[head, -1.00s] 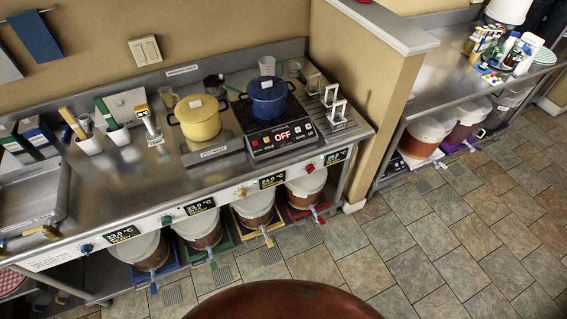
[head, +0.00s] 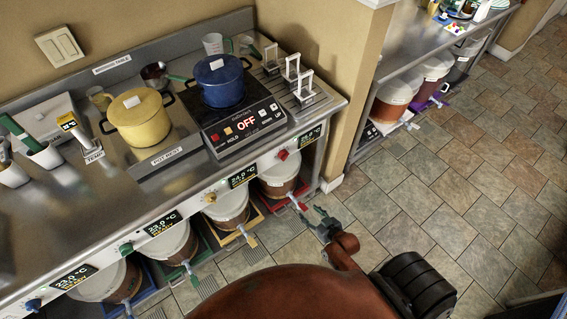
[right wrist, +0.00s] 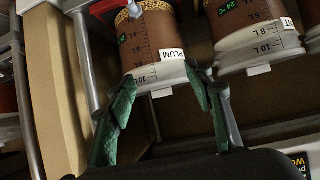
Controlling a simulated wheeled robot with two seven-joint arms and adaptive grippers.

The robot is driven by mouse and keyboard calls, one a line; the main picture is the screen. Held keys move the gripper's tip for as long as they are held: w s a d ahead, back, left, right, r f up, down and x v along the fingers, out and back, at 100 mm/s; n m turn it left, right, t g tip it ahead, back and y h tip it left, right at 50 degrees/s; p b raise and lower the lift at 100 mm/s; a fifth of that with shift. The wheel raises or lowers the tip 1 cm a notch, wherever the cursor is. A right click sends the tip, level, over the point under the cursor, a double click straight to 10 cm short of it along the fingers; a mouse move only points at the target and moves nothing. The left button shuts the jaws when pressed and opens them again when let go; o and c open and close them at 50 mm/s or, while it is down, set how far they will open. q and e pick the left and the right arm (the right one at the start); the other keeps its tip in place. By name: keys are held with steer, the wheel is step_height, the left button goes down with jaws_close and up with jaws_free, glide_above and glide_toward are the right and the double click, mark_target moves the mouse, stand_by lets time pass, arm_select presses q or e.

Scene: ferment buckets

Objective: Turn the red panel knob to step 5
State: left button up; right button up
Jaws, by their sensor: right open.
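The red panel knob (head: 283,155) sits on the white front panel (head: 212,193) under the steel counter, beside the rightmost temperature display (head: 311,134). Its step setting is too small to read. My right gripper (head: 322,222) is in front of the panel, lower and to the right of the knob, apart from it. In the right wrist view its green fingers (right wrist: 161,76) are spread with nothing gripped; a bucket labelled PLUM (right wrist: 155,45) shows beyond them. I cannot make out the red knob in that view. My left gripper is not in view.
Other knobs and displays run left along the panel. A blue pot (head: 221,82) sits on the hob and a yellow pot (head: 141,118) beside it. Tiled floor is open at right.

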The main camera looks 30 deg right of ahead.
steer(key=w+r+t+b, duration=0.3)
steer(key=w+r, duration=0.4)
steer(key=r, duration=0.5)
steer(key=n+t+y+b, duration=0.1)
steer(key=t+y+b, duration=0.1)
steer(key=t, duration=0.1)
glide_toward(286, 158)
steer(key=w, duration=0.2)
arm_select(q)
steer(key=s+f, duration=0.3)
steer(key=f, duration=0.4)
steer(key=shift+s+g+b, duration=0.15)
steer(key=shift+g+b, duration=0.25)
steer(key=shift+b, duration=0.05)
arm_select(e)
steer(key=w, duration=0.7)
steer(key=shift+w+a+f, duration=0.25)
steer(key=shift+a, duration=0.15)
steer(key=shift+c, duration=0.3)
steer(key=c, duration=1.1)
